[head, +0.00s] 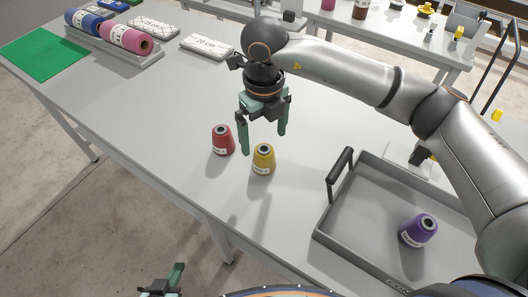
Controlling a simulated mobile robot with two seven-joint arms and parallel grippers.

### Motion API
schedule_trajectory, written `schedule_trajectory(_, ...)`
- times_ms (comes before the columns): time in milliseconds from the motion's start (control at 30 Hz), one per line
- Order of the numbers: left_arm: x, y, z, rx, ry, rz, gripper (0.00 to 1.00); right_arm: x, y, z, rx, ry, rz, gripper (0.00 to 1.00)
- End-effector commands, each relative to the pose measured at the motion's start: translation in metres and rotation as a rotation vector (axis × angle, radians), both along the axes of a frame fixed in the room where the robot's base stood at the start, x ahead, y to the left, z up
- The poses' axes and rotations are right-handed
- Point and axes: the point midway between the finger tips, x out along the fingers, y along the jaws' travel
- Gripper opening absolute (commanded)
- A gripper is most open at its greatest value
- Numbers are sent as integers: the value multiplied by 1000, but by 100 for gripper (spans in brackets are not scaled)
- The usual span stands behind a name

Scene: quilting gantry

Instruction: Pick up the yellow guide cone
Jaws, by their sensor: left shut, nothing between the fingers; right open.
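The yellow guide cone (263,159) stands upright on the grey table (185,125), near its front edge. A red cone (223,140) stands close to its left. My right gripper (263,145) is open, fingers pointing down, above and slightly behind the two cones. Nothing is between its fingers, and it appears apart from the yellow cone. My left gripper (168,281) is at the bottom edge, away from the table top, shut and empty; it is partly cut off.
A grey tray (330,232) with a black handle (339,174) lies to the right and holds a purple cone (419,230). Fabric rolls (125,38), a green mat (45,54) and a "20 cm" block (207,46) are at the back left. The table's left middle is clear.

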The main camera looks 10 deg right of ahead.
Motion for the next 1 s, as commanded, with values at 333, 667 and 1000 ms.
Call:
schedule_trajectory(333, -1, 0, 5, 1, 3, 0, 0, 0, -1, -39, -1, 2, -1, 100)
schedule_trajectory(667, -1, 0, 14, 1, 3, 0, 0, 3, -1, -83, 0, 2, -2, 100)
schedule_trajectory(1000, 0, 0, 14, 0, 1, 0, 0, 4, -1, -88, 0, -1, 0, 96)
